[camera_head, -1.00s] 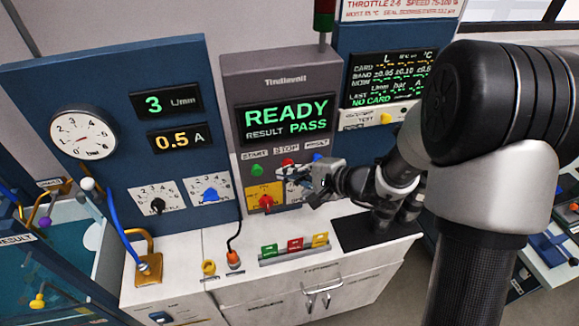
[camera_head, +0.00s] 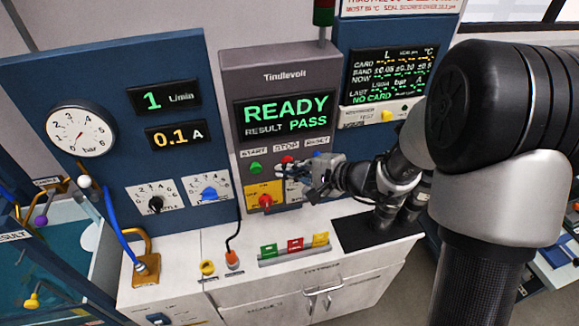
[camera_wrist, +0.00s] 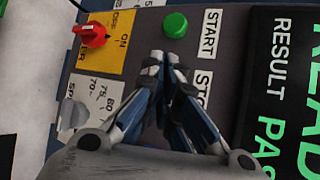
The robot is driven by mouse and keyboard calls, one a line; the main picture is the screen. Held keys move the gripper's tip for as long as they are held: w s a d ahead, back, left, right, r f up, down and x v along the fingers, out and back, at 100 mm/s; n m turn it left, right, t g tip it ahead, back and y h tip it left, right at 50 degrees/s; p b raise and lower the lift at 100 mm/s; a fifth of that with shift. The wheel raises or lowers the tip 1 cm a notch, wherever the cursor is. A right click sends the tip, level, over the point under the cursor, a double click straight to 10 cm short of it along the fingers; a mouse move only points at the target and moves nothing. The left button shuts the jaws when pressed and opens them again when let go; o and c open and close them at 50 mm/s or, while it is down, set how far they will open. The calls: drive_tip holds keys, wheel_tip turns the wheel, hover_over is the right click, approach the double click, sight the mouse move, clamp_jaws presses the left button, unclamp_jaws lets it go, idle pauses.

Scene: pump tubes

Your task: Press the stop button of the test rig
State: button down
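The test rig (camera_head: 315,68) is a grey panel whose screen reads READY, RESULT PASS in green. Below it are a green start button (camera_head: 255,167), a red stop button (camera_head: 287,159) and a reset label (camera_head: 317,142). My gripper (camera_head: 285,171) is at the panel, just below the stop button; whether it touches the button is unclear. In the wrist view my gripper (camera_wrist: 160,60) has its fingertips together and nothing visible between them. It covers the stop button's place beside the partly hidden STOP label (camera_wrist: 202,88). The green start button (camera_wrist: 175,24) shows just above the fingertips.
A red knob on a yellow plate (camera_head: 264,201) sits below the start button, close to my gripper. A blue panel (camera_head: 110,165) at left carries a gauge (camera_head: 80,132) and displays reading 1 L/min and 0.1 A. Coloured cards (camera_head: 295,245) stand on the white bench.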

drive_tip(key=shift+w+r, duration=0.1)
drive_tip(key=shift+w, duration=0.05)
drive_tip(key=s+d+b, duration=0.1)
drive_tip(key=s+b, duration=0.1)
drive_tip(key=s, duration=0.3)
drive_tip(key=shift+s+d+f, duration=0.2)
drive_tip(key=shift+s+d, duration=0.1)
drive_tip(key=shift+s, duration=0.1)
idle(0.5)
